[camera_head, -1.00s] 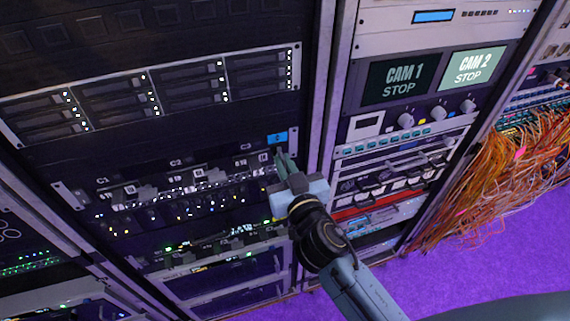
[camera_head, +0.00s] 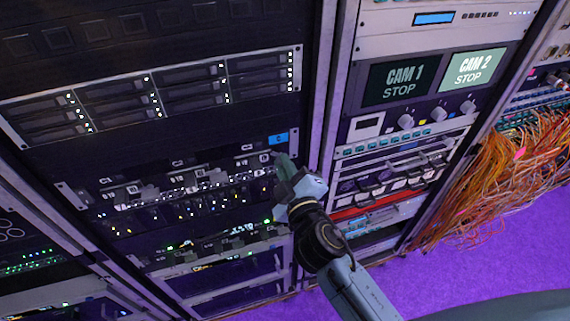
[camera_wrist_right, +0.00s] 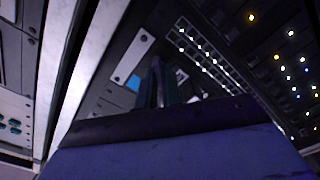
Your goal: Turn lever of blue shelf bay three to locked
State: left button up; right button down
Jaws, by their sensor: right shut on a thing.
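The blue-labelled shelf (camera_head: 66,196) is a dark row in the left rack, with a blue tag (camera_head: 278,138) at its upper right end. My right gripper (camera_head: 276,157) is at the right end of this row, just below the blue tag, shut on a small lever (camera_head: 266,157). The fingers partly hide the lever, and its exact angle is unclear. In the right wrist view the fingers (camera_wrist_right: 158,85) are dark, beside the blue tag (camera_wrist_right: 133,82). My left gripper is out of view.
A panel of drive slots (camera_head: 160,95) sits above the shelf. A pale rack post (camera_head: 322,90) stands just right of my gripper. Farther right are CAM screens (camera_head: 435,82) and hanging orange cables (camera_head: 500,185). Purple floor (camera_head: 490,270) is clear at lower right.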

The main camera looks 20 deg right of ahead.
jog(key=shift+f+n+p, duration=0.1)
jog(key=shift+n+p, duration=0.4)
jog(key=shift+n, duration=3.3)
jog(key=c, duration=1.6)
grip_release()
jog(key=shift+a, duration=0.1)
jog(key=shift+o, duration=0.2)
jog(key=shift+s, duration=0.1)
jog(key=s+b, duration=0.4)
jog(key=s, duration=0.9)
jog(key=shift+d, duration=0.25)
